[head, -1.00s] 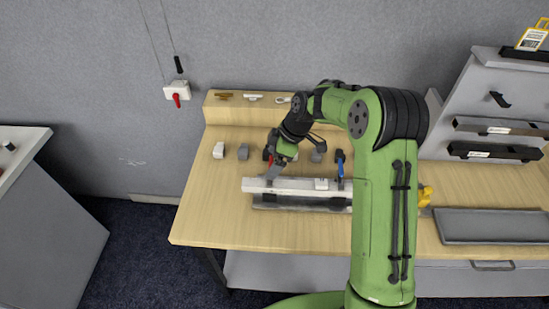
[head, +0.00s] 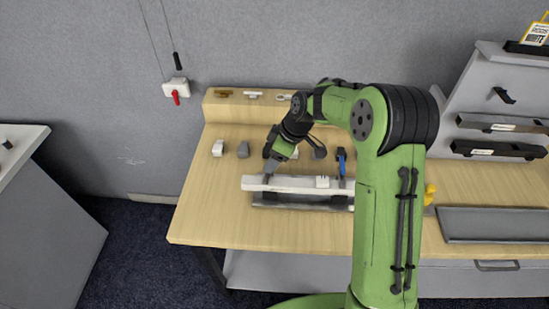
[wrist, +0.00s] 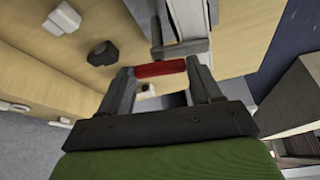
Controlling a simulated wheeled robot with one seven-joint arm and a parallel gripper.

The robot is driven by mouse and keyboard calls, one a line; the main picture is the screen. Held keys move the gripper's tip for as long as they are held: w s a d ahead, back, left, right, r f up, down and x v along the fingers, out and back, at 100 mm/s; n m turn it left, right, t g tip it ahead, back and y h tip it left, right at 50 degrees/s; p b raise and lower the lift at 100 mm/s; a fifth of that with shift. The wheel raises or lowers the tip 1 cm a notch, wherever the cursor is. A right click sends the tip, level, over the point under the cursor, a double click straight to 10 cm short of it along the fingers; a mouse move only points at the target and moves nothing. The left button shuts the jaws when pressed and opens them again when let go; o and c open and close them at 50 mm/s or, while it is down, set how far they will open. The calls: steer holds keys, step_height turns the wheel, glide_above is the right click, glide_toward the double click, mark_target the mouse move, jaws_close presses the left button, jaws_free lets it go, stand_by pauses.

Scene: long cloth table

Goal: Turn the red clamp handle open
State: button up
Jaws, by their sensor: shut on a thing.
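The red clamp handle (wrist: 160,69) lies between the two fingers of my gripper (wrist: 161,80) in the wrist view, and the gripper is shut on it. The grey metal clamp body (wrist: 182,49) shows just beyond the handle. In the head view my gripper (head: 270,168) is down at the left end of a pale bar (head: 300,184) on the wooden table. The red handle is hidden there behind my gripper and arm. A second clamp with a blue handle (head: 341,161) stands upright farther right along the bar.
Small white (head: 218,148) and grey (head: 243,150) blocks stand left of my gripper at the back of the table (head: 205,215). A red-and-white switch (head: 176,89) is on the wall. A grey tray (head: 490,226) lies right. The table's front left is clear.

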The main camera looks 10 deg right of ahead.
steer(key=m+t+b, duration=0.1)
steer(key=m+b, duration=0.1)
steer(key=m, duration=0.1)
steer(key=shift+s+a+m+h, duration=0.1)
steer(key=shift+m+h, duration=0.2)
steer(key=m+b, duration=0.1)
steer(key=m+t+h, duration=0.1)
steer(key=m, duration=0.1)
steer(key=shift+s+a+m+b, duration=0.15)
steer(key=shift+m+b, duration=0.15)
steer(key=shift+b, duration=0.05)
steer(key=m+h, duration=0.1)
steer(key=m, duration=0.1)
steer(key=m+b, duration=0.1)
steer(key=m, duration=0.1)
steer(key=shift+a+m+t+h, duration=0.2)
steer(key=shift+m+t+h, duration=0.1)
steer(key=shift+t+h, duration=0.1)
steer(key=shift+a+m+h, duration=0.1)
steer(key=shift+m+h, duration=0.6)
steer(key=shift+m, duration=1.1)
steer(key=o, duration=1.1)
steer(key=shift+c, duration=0.2)
steer(key=shift+r, duration=0.1)
steer(key=p+v, duration=0.3)
steer(key=v, duration=1.2)
steer(key=shift+r, duration=0.3)
